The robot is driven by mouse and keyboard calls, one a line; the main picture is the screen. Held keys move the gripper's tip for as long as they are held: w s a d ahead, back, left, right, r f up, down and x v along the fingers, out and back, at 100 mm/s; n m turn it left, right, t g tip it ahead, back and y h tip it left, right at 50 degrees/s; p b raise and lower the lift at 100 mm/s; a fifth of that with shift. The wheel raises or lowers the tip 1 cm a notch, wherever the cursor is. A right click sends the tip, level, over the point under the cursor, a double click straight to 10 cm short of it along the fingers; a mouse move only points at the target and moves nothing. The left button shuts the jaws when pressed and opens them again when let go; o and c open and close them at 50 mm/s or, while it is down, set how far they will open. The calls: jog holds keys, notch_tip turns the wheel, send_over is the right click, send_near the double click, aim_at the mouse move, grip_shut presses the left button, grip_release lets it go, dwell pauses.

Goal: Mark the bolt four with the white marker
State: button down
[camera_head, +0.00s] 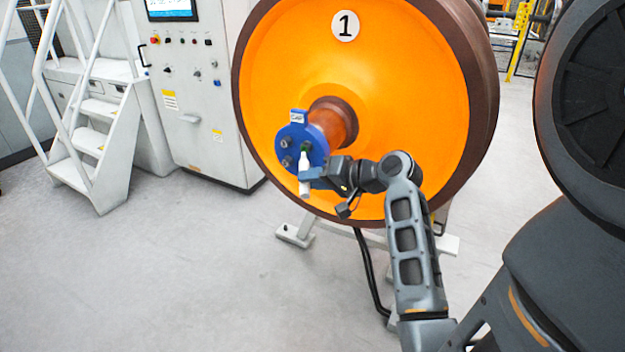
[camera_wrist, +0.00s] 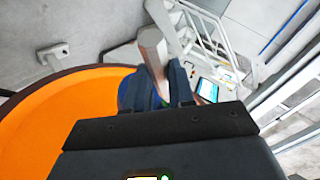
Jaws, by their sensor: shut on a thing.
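A blue end cap (camera_head: 296,131) with a "CAP" tag on its top closes the axle end of the orange wheel (camera_head: 375,60) marked 1. Two grey bolts show on its left side, an upper one (camera_head: 285,142) and a lower one (camera_head: 286,161). My gripper (camera_head: 307,174) is shut on the white marker (camera_head: 304,188), just in front of the cap's lower right. The marker is near upright, its dark green end up against the cap in the picture; I cannot tell if it touches. Bolts behind it are hidden. The marker (camera_wrist: 152,48) shows past my fingers (camera_wrist: 182,85) in the wrist view.
A grey control cabinet (camera_head: 205,100) with a screen stands left of the wheel. White stairs with railings (camera_head: 95,120) are further left. The floor at front left is clear.

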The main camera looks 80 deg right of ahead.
jog(key=shift+s+d, duration=0.1)
jog(key=shift+d, duration=0.45)
jog(key=shift+w+d+r+p, duration=0.15)
jog(key=shift+w+p, duration=0.35)
jog(key=shift+w, duration=0.15)
dwell(0.6)
jog(key=shift+s+f, duration=0.2)
jog(key=shift+s, duration=0.6)
dwell(0.7)
jog(key=shift+w+r, duration=0.1)
jog(key=shift+w, duration=0.1)
jog(key=shift+w+p, duration=0.2)
jog(key=shift+p, duration=0.1)
jog(key=shift+w+r, duration=0.1)
jog(key=shift+w, duration=0.1)
jog(key=shift+w, duration=0.2)
dwell(0.4)
jog(key=w+a, duration=0.1)
jog(key=a, duration=0.5)
jog(key=shift+w+a, duration=0.3)
jog(key=shift+a, duration=0.1)
